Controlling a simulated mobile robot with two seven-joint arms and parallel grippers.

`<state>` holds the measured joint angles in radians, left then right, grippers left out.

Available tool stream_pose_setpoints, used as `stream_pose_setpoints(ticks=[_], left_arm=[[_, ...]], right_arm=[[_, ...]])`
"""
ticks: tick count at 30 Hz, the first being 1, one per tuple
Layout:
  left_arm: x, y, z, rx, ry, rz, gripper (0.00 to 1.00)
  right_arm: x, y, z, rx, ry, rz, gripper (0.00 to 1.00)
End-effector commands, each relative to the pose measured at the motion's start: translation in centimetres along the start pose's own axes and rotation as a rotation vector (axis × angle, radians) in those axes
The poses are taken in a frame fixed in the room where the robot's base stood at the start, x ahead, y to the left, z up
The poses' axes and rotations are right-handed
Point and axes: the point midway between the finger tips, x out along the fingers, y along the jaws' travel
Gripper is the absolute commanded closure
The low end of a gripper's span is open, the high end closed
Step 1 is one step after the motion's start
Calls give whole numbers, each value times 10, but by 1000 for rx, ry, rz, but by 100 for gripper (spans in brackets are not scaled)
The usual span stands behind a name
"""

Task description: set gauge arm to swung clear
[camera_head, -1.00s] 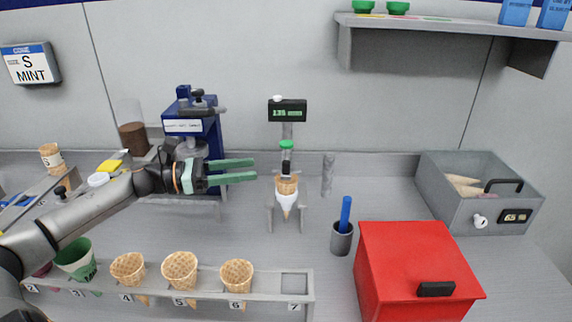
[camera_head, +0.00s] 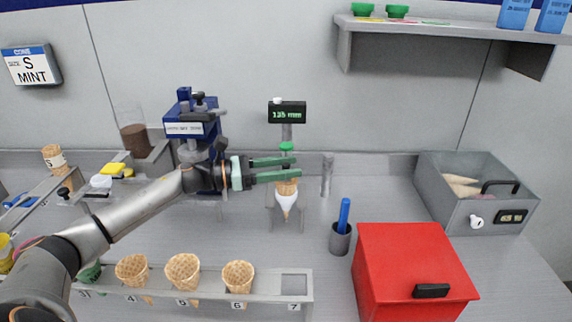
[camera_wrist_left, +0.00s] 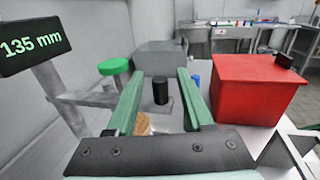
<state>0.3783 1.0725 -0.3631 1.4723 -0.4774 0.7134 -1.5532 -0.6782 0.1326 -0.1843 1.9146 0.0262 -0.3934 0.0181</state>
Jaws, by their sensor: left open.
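The gauge stands at the back middle, with a display reading 135 mm (camera_head: 287,112), a post and a green knob (camera_head: 287,146). In the left wrist view, the gauge arm (camera_wrist_left: 90,98) reaches out from the post, and the green knob (camera_wrist_left: 113,66) is left of my fingers. A black upright cylinder (camera_wrist_left: 160,92) shows between the fingers. A waffle cone in a white sleeve (camera_head: 286,200) stands point down in the holder under the gauge. My left gripper (camera_head: 298,167) is open, its fingers just below the green knob, covering part of the gauge. My right gripper is not in view.
A red box (camera_head: 410,270) stands at right, beside a grey cup with a blue stick (camera_head: 342,238). A cone rack (camera_head: 262,283) runs along the front. A blue machine (camera_head: 190,128) is behind my left arm. A grey bin (camera_head: 480,195) is back right.

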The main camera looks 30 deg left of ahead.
Motion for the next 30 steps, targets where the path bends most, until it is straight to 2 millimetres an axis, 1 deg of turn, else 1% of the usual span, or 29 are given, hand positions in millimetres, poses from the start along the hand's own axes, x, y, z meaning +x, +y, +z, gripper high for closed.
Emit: stream_pose_setpoints(ticks=[8, 21, 22, 30], left_arm=[[1, 0, 0, 0, 0, 0, 48], [1, 0, 0, 0, 0, 0, 98], [1, 0, 0, 0, 0, 0, 100], [1, 0, 0, 0, 0, 0, 100]], right_arm=[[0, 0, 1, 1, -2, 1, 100], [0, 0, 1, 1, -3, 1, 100], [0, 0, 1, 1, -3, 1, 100], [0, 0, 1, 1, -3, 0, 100]])
